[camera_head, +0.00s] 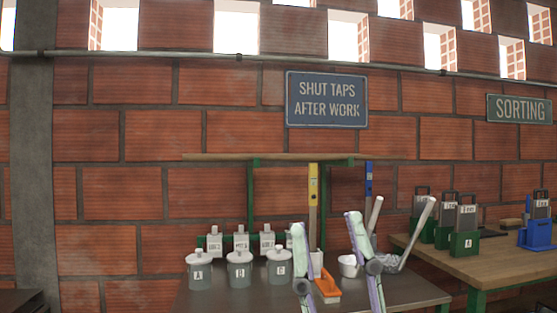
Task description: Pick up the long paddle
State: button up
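I cannot tell for sure which thing is the long paddle. A grey bar with a pale, rod-like upper end (418,230) leans up to the right at the right end of the dark table (420,293). A second pale rod (375,213) stands just left of it. A tall yellow upright piece (313,200) and a tall blue one (368,180) stand farther back. My gripper (325,218) rises from the bottom edge, its two pale green and purple fingers spread apart. It appears empty and partly covers the table items. Its base is out of view.
Lidded grey jars (238,272) stand left on the table, with smaller labelled containers (214,243) behind. An orange-topped tool (327,288) and a white cup (349,266) are near the fingers. A wooden table (490,262) at right holds green-based holders (464,244) and a blue one (537,236).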

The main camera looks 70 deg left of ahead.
aim_at(186, 158)
jog(key=u, duration=1.85)
jog(key=i+j+z, duration=0.15)
jog(key=j+z, duration=0.15)
